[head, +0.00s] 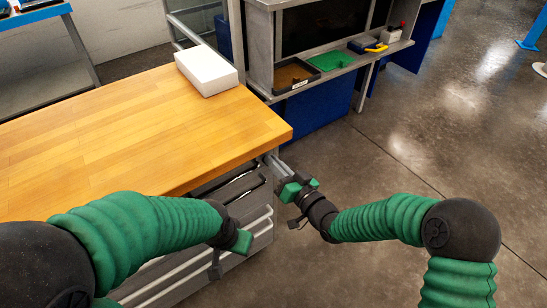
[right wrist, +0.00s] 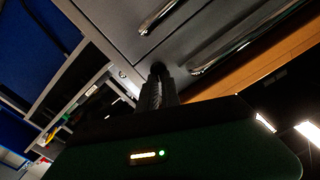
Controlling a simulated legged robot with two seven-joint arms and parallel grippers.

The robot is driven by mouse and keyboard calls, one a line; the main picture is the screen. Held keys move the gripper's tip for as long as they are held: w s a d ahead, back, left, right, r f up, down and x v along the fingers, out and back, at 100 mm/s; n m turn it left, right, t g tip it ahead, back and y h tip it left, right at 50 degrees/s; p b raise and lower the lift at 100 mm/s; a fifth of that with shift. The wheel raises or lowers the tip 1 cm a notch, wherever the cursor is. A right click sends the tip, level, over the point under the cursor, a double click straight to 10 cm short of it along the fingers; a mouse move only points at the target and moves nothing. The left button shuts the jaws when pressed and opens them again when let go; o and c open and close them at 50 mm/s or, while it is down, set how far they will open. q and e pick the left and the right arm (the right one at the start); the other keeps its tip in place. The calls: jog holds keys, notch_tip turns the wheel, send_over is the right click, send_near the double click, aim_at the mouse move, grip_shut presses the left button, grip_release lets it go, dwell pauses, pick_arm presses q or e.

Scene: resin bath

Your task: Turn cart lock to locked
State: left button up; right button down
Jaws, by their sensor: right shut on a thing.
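The cart (head: 150,125) has a wooden top and grey drawers with bar handles below it. My right gripper (head: 281,174) is at the cart's near right corner, just under the top's edge. In the right wrist view its fingers (right wrist: 157,84) are shut on a small dark knob (right wrist: 157,67) at the drawer front, which appears to be the cart lock. The fingers hide most of it, so its turn position cannot be told. My left gripper (head: 215,271) is in front of the drawers, away from the lock; its finger opening cannot be made out.
A white box (head: 207,71) lies on the cart top's far edge.

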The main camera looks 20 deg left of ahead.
jog(key=shift+w+d+f+m+p, duration=0.15)
jog(key=shift+m+p, duration=0.75)
jog(key=shift+m, duration=1.25)
jog(key=shift+w+d+f+m+p, duration=0.1)
jog(key=shift+f+m+p, duration=0.2)
jog(key=shift+m+p, duration=1.25)
jog(key=shift+w+d+f+m+p, duration=0.1)
jog(key=shift+d+f+m+p, duration=0.15)
jog(key=shift+m, duration=2.45)
jog(key=shift+a, duration=0.1)
jog(key=c, duration=1.6)
grip_release()
jog(key=shift+o, duration=0.2)
jog(key=shift+r, duration=0.1)
